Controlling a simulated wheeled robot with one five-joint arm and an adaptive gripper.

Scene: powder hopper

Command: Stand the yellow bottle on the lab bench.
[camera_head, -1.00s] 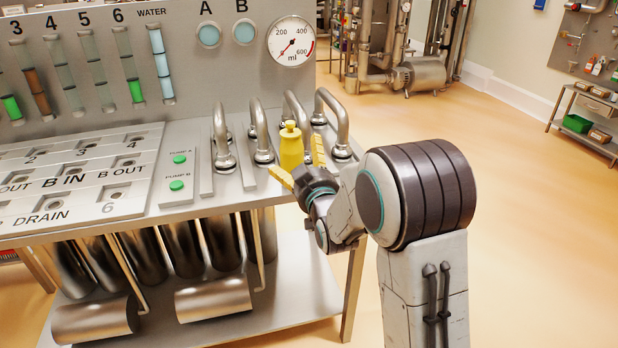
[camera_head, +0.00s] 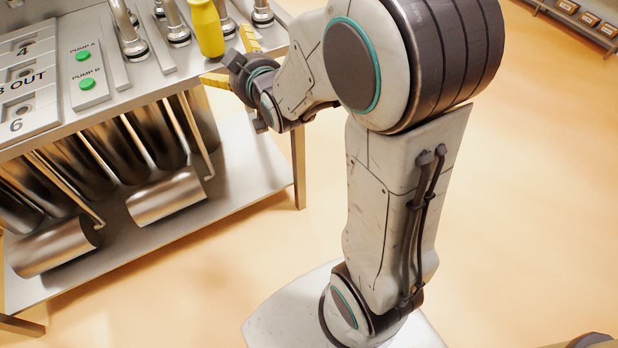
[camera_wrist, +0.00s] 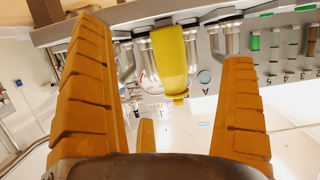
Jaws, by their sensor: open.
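The yellow bottle (camera_head: 208,28) stands upright on the lab bench (camera_head: 158,84), close to its right front edge. Its top is cut off by the upper edge of the head view. My gripper (camera_head: 230,56) is open, its yellow fingers spread just in front and to the right of the bottle. In the wrist view, which is upside down, the bottle (camera_wrist: 170,58) appears between the two spread fingers, cap downward in the picture. It seems to be beyond the fingertips, and I see no finger touching it.
Metal pipes (camera_head: 131,40) rise from the bench just left of and behind the bottle. Two green pump buttons (camera_head: 87,84) lie further left. Metal cylinders (camera_head: 165,196) hang or lie under the bench top.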

